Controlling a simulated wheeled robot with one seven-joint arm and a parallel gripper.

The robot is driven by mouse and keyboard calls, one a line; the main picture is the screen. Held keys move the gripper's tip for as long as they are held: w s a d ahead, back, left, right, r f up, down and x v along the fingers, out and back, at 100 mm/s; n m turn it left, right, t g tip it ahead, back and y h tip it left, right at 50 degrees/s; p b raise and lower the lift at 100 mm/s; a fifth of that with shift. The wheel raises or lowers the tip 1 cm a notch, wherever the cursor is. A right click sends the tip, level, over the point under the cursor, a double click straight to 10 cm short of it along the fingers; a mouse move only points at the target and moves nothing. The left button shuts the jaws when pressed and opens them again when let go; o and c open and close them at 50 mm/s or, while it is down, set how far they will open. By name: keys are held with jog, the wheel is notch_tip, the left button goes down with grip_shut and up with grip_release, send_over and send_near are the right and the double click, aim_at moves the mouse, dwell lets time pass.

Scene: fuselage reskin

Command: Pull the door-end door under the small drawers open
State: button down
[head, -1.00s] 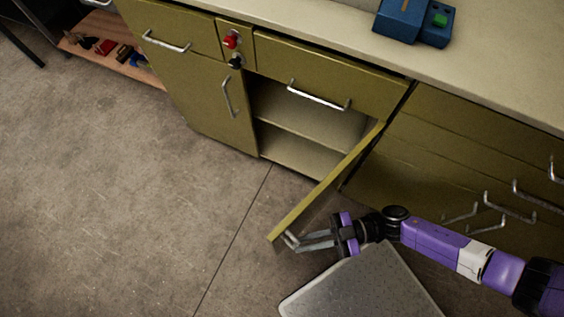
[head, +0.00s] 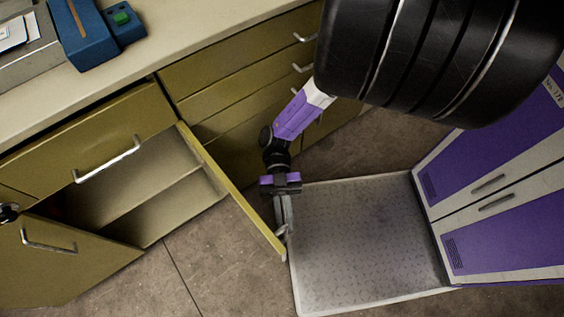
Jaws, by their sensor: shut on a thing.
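The olive-green door (head: 232,192) stands swung well out from its cabinet, under a drawer (head: 95,145) with a metal bar handle. The shelved space behind it (head: 150,190) is open to view and looks empty. My gripper (head: 284,228) is at the door's free edge, on its outer side, shut on the door's handle, which is mostly hidden by the fingers.
A stack of drawers (head: 225,85) stands beside the hinge side. A metal tread plate (head: 360,245) lies on the floor right of my gripper, and purple-and-grey lockers (head: 500,200) stand beyond it. A blue device (head: 95,35) is on the worktop.

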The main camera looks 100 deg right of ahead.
jog(key=c, duration=1.5)
grip_release()
jog(key=shift+d, duration=0.1)
jog(key=d+b, duration=0.1)
jog(key=d, duration=0.6)
jog(key=shift+d, duration=0.35)
jog(key=shift+s, duration=0.1)
